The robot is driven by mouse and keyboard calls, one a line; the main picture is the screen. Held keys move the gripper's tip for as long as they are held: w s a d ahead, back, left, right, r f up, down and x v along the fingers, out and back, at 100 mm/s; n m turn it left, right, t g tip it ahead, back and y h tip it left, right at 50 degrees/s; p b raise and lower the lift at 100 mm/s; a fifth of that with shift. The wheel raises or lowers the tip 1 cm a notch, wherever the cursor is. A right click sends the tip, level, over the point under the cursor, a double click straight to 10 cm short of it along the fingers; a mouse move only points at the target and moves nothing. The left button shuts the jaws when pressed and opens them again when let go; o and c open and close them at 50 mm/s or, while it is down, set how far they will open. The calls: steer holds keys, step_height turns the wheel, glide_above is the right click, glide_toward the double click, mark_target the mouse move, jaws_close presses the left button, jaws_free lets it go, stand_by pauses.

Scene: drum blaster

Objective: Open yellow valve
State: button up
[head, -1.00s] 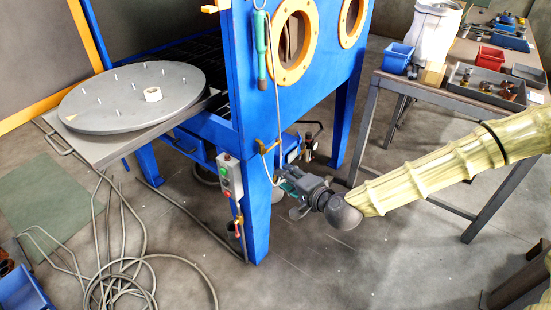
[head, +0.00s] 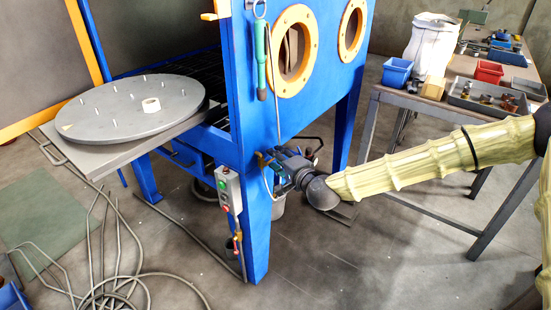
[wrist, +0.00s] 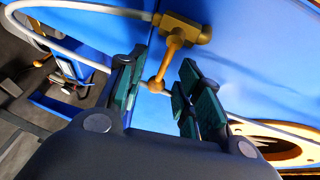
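The yellow valve (wrist: 186,28) is a brass-yellow fitting on the blue cabinet. Its handle (wrist: 172,58) is a thin bar ending in a ball knob (wrist: 155,86), with a pale hose attached to the fitting. In the head view, the valve (head: 262,158) is small and partly hidden beside my gripper (head: 277,168). In the wrist view, my gripper (wrist: 162,66) is open, its green-padded fingers on either side of the handle in the picture. The knob appears between the fingers; I cannot tell whether anything touches.
The blue cabinet (head: 305,112) has round yellow-rimmed ports. A control box (head: 229,190) is on its front leg. A round turntable (head: 130,106) stands out at left. A workbench (head: 400,93) with bins is at right. Hoses lie on the floor at lower left.

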steer(key=shift+x, duration=0.85)
jaws_close()
